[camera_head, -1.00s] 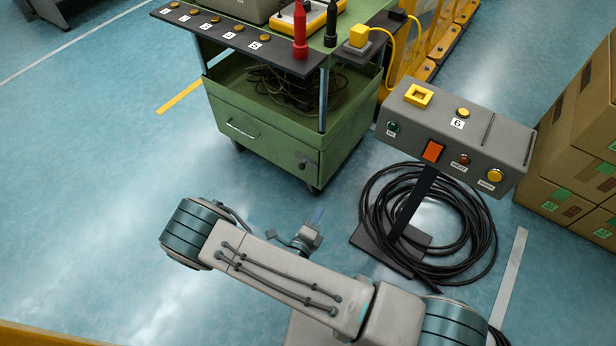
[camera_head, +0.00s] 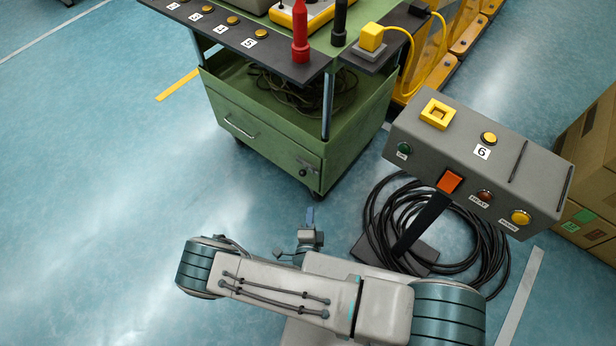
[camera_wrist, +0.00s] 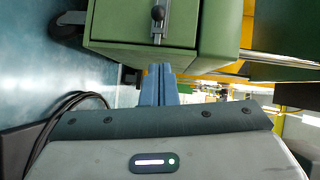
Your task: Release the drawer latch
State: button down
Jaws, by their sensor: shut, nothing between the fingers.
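The green cart's drawer (camera_head: 262,142) is closed, with a silver handle (camera_head: 241,127) on the left of its front. The drawer latch (camera_head: 304,170), a dark knob on a metal plate, sits at the right of the drawer front. In the wrist view the latch (camera_wrist: 158,14) shows at the top centre on the green front. My gripper (camera_head: 310,216) is in front of and below the latch, apart from it. In the wrist view its blue fingers (camera_wrist: 159,78) are together and empty, pointing toward the cart just below the latch.
A grey control box (camera_head: 470,165) with buttons stands on a post to the right. Coiled black cable (camera_head: 490,250) lies on the floor around its base. Cardboard boxes (camera_head: 595,170) stand at the far right.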

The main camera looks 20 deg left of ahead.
jog(key=shift+d, duration=0.2)
jog(key=b, duration=0.2)
send_near(304, 171)
jog(key=w+d+f, duration=0.1)
jog(key=w+d, duration=0.2)
jog(key=d, duration=0.1)
jog(key=a, duration=0.1)
jog(key=w+a+b, duration=0.1)
jog(key=w+a+f, duration=0.1)
jog(key=a, duration=0.1)
jog(key=shift+w+b, duration=0.25)
jog(key=shift+b, duration=0.05)
jog(key=shift+w, duration=0.1)
